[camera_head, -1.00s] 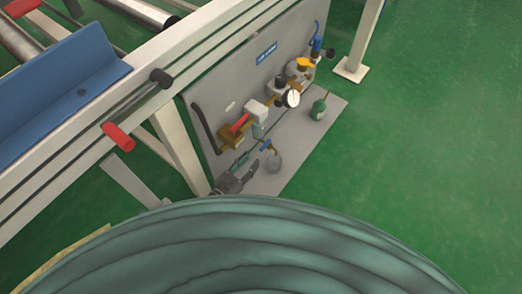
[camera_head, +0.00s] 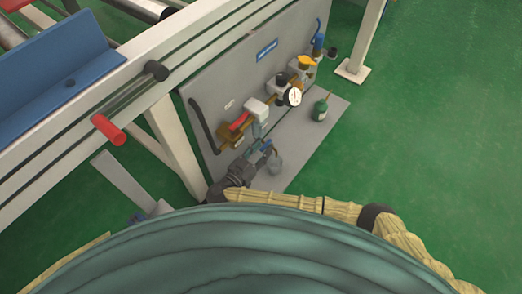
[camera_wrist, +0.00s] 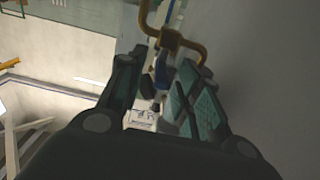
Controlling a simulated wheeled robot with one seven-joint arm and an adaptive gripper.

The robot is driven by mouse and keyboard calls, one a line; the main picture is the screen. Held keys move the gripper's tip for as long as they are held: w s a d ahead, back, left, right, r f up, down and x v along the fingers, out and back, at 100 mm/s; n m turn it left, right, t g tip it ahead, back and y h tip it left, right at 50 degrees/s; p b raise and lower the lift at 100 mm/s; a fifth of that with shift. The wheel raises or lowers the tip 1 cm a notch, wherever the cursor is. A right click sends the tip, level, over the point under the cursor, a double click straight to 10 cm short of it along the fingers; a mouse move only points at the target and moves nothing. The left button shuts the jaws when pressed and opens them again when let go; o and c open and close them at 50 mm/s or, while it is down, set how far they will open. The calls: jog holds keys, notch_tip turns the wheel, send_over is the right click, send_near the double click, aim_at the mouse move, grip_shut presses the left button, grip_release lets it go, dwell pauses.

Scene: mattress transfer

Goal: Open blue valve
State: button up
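In the wrist view the blue valve (camera_wrist: 161,80) lies between my fingers, below the bent brass pipe (camera_wrist: 176,40). My gripper (camera_head: 257,150) is at the valve in the head view and partly hides it. In the wrist view my gripper (camera_wrist: 158,85) is open, with a finger on each side of the valve. I cannot tell whether either finger touches it.
The grey panel (camera_head: 233,85) also carries a red lever (camera_head: 238,122), a gauge (camera_head: 294,97), a yellow knob (camera_head: 305,63) and another blue part (camera_head: 318,43). Green floor is clear at right.

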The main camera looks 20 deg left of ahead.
grip_shut()
